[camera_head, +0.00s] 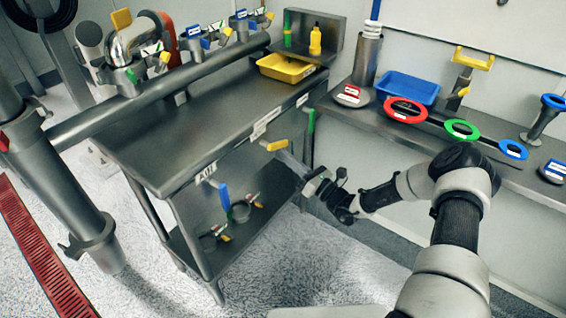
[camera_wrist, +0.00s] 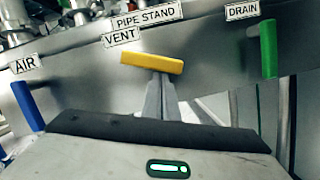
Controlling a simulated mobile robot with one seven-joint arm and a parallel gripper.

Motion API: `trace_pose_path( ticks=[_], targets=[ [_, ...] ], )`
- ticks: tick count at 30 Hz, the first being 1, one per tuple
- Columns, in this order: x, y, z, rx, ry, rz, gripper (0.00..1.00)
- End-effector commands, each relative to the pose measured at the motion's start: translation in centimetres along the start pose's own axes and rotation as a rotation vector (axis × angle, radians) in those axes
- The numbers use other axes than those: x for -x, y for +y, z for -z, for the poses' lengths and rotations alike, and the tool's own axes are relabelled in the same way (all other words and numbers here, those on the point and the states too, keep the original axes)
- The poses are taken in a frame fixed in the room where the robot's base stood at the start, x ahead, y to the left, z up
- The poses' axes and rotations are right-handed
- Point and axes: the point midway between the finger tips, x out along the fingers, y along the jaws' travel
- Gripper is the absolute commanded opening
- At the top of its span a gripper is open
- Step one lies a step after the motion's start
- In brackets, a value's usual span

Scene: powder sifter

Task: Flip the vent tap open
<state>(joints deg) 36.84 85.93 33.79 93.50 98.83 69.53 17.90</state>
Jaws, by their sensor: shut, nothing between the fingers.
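The vent tap's yellow handle (camera_head: 277,145) sits on the front edge of the steel bench. In the wrist view the yellow handle (camera_wrist: 151,63) lies nearly level, tilted slightly down to the right, below the VENT label (camera_wrist: 120,36). My gripper (camera_head: 284,156) reaches the handle from the right in the head view. In the wrist view the tips of my gripper (camera_wrist: 158,82) are shut and empty, just under the handle's middle. I cannot tell whether they touch it. The tap's body is hidden behind handle and fingers.
The blue AIR handle (camera_wrist: 28,106) hangs down at left, and the green DRAIN handle (camera_wrist: 268,48) stands upright at right. Several valves sit along the pipe above the bench (camera_head: 190,130). A side counter (camera_head: 460,140) holds coloured rings and a blue tray (camera_head: 408,88).

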Motion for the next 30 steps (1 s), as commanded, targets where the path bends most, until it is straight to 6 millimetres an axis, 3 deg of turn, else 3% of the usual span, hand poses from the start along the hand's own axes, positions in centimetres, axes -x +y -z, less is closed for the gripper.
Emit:
trace_pose_path(
  ticks=[15,30],
  targets=[
    [-0.5,-0.8,-2.0,0.340,-0.002,-0.085,0.00],
    [-0.6,-0.9,-2.5,0.409,-0.003,-0.102,0.00]
  ],
)
